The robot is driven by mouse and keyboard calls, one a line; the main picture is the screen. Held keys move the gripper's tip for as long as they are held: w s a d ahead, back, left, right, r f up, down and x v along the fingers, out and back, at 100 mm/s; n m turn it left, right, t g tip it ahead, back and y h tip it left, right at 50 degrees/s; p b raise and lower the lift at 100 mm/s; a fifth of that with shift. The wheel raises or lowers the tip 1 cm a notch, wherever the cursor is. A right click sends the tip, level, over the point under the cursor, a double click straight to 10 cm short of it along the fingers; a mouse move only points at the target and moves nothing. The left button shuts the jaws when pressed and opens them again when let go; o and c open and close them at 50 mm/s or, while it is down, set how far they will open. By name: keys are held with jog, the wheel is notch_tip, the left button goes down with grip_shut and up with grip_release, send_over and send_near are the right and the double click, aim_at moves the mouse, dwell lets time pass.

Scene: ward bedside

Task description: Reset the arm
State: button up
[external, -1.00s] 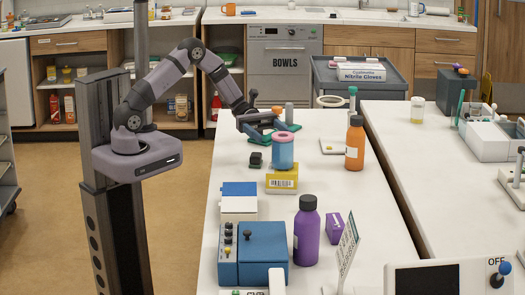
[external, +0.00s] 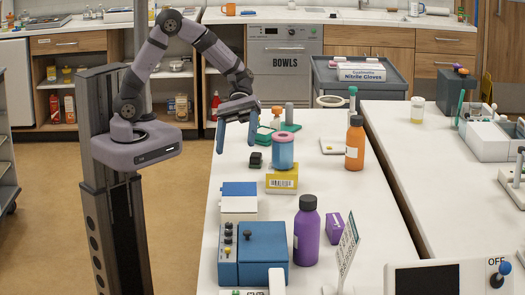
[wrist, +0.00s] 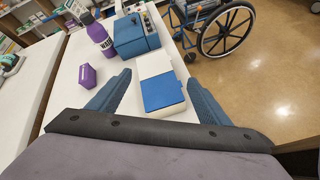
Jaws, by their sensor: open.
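My gripper (external: 236,136) hangs from my raised arm above the far left edge of the white table (external: 335,195). Its blue fingers point down and stand apart, with nothing between them. In the wrist view my gripper (wrist: 158,78) also shows both fingers spread. The white box with a blue lid (wrist: 163,92) appears between and beyond them, not touched.
An orange bottle (external: 355,145), a purple bottle (external: 306,232) and a blue machine (external: 262,255) stand on the table. A wheelchair (wrist: 215,25) is on the floor.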

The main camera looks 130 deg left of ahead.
jog(key=s+d+f+m+g+y+p, duration=0.1)
jog(key=s+d+f+m+g+y, duration=0.2)
jog(key=s+d+m, duration=0.3)
jog(key=s+d+f+m+g+y+p, duration=0.1)
jog(key=s+d+f+m+g+y, duration=0.2)
jog(key=m, duration=1.2)
jog(key=shift+s+d+f+g+y, duration=0.35)
jog(key=shift+s+d+g+y, duration=0.45)
jog(key=shift+s+d+y, duration=1.4)
jog(key=shift+w+d+h, duration=0.35)
jog(key=shift+d+h, duration=0.1)
jog(key=shift+h, duration=0.25)
